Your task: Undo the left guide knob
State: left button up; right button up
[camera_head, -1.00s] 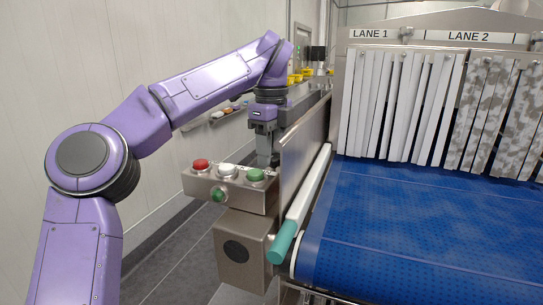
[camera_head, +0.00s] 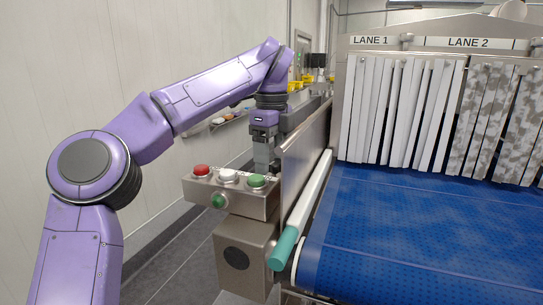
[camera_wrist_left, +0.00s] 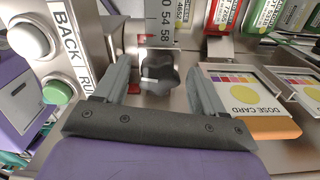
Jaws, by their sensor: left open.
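A dark lobed guide knob (camera_wrist_left: 158,72) shows in the left wrist view, mounted on a metal plate below a numbered scale (camera_wrist_left: 163,22). My left gripper (camera_wrist_left: 158,80) is open, with one grey finger on each side of the knob. Gaps show between the fingers and the knob in this view; whether they overlap in depth I cannot tell. In the head view my left gripper (camera_head: 263,162) points down behind the button box, beside the conveyor's side wall. My right gripper is not in view.
The button box (camera_head: 232,200) with red, white and green buttons stands close in front of the left gripper. The metal side wall (camera_head: 305,145) and blue belt (camera_head: 420,235) lie to its right. A dose card (camera_wrist_left: 240,92) and red and green containers (camera_wrist_left: 225,15) are near the knob.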

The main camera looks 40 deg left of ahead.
aim_at(271, 161)
pick_arm(q)
notch_tip(271, 161, up, 10)
jog(key=p, duration=0.5)
jog(key=shift+r+p, duration=0.25)
jog(key=shift+p, duration=0.1)
